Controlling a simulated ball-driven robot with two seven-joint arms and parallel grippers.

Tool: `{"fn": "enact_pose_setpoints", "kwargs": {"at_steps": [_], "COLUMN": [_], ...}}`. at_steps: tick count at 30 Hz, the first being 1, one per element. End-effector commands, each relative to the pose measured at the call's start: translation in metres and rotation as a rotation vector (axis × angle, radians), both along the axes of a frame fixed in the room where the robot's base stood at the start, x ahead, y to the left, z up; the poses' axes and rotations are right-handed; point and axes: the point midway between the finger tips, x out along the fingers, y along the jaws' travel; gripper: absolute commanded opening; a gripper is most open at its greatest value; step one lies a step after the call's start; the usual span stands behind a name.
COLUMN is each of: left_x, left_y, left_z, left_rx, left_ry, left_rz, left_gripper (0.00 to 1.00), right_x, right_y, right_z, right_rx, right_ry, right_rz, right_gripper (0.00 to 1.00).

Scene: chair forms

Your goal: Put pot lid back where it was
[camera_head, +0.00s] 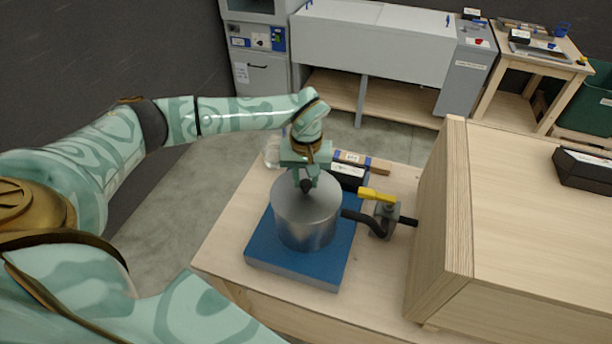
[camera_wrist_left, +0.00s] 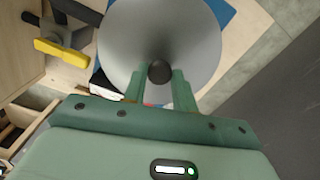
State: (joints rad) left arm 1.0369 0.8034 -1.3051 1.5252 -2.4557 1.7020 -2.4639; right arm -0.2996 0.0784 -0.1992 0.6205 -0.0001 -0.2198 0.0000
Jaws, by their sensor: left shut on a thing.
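The grey metal pot (camera_head: 308,232) stands on a blue block (camera_head: 290,273) on the wooden table. The round grey pot lid (camera_head: 290,205) sits at the top of the pot; whether it rests fully on the rim I cannot tell. My left gripper (camera_head: 307,184) is above it, pointing down, shut on the lid's dark knob. In the left wrist view the lid (camera_wrist_left: 160,30) fills the upper middle, and its black knob (camera_wrist_left: 160,71) is between the fingers of my left gripper (camera_wrist_left: 160,76). My right gripper does not show.
A valve with a yellow handle (camera_head: 376,195) and black hose is right of the pot. A black box (camera_head: 347,175) and a wooden-handled brush (camera_head: 378,165) lie behind it. A large wooden box (camera_head: 440,220) blocks the right side. The table's left front is bare.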

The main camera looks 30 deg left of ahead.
Motion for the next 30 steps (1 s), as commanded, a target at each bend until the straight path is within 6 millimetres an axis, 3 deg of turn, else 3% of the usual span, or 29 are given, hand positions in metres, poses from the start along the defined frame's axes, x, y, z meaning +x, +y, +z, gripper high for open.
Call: {"fn": "enact_pose_setpoints", "kwargs": {"at_steps": [5, 6, 8, 16, 20, 23, 30], "left_x": [0.000, 0.000, 0.000, 0.000, 0.001, 0.001, 0.002], "left_y": [0.000, 0.000, 0.000, 0.000, 0.000, 0.000, 0.000], "left_z": [-0.004, -0.003, -0.003, -0.003, 0.006, 0.024, 0.090], "left_rx": [0.000, 0.000, 0.000, 0.000, 0.000, 0.000, 0.000], "left_ry": [-0.001, -0.001, -0.001, 0.000, -0.002, -0.004, -0.007], "left_rz": [0.000, 0.000, 0.000, 0.000, 0.000, 0.000, 0.001], "left_gripper": [0.00, 0.36, 0.52, 0.53, 0.53, 0.53, 0.53], "right_x": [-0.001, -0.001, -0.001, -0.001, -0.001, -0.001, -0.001], "right_y": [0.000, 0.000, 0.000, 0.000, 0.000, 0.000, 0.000], "right_z": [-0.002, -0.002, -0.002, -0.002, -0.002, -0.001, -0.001], "right_rx": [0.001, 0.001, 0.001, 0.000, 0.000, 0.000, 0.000], "right_ry": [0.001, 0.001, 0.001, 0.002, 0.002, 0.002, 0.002], "right_rz": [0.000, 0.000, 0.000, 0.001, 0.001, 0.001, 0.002], "right_gripper": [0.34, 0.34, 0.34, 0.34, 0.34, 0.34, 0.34]}}
